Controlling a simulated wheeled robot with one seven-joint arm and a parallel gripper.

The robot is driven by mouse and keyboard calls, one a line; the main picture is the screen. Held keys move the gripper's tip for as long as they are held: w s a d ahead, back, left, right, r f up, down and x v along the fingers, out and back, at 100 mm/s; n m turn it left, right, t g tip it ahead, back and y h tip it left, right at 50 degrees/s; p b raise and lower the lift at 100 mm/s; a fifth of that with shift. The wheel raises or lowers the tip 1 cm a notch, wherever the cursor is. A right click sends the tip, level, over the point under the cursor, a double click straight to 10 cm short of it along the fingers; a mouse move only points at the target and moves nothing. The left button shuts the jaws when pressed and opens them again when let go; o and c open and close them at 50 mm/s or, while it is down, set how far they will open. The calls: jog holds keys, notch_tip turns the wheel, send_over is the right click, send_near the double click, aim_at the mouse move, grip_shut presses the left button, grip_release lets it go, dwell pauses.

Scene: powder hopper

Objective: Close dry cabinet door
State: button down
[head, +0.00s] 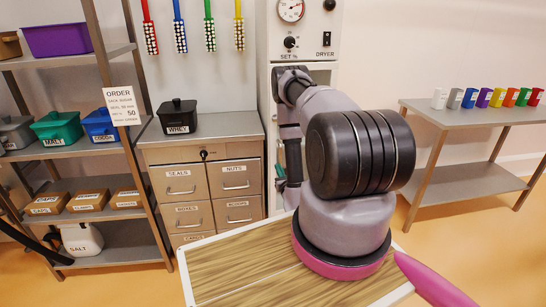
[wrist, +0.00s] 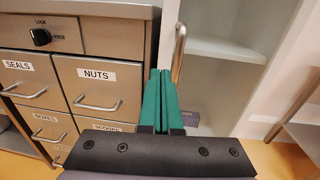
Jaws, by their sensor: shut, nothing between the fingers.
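The dry cabinet (head: 263,40) is the tall white unit at the back centre in the head view, with a dial and a DRYER panel; my arm hides much of its lower front. In the wrist view its white inside (wrist: 232,85) and a shelf (wrist: 225,47) show. An upright metal handle (wrist: 179,52) stands at the left of this opening. The door's panel and angle cannot be made out clearly. My gripper (wrist: 160,73), with green fingers, is shut and empty. Its tips appear just left of the handle; contact cannot be told.
A drawer unit (head: 205,145) with a black WHEY bin (head: 178,119) stands left of the cabinet. A storage rack (head: 105,160) is further left. A table (head: 470,113) with several coloured cups is at the right. Open floor lies between it and the cabinet.

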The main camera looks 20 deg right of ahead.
aim_at(271, 152)
jog(key=w, duration=0.3)
jog(key=w+d, duration=0.1)
jog(key=w, duration=0.3)
jog(key=w+d, duration=0.1)
jog(key=w, duration=0.2)
jog(key=shift+w+d, duration=0.2)
jog(key=shift+w, duration=0.2)
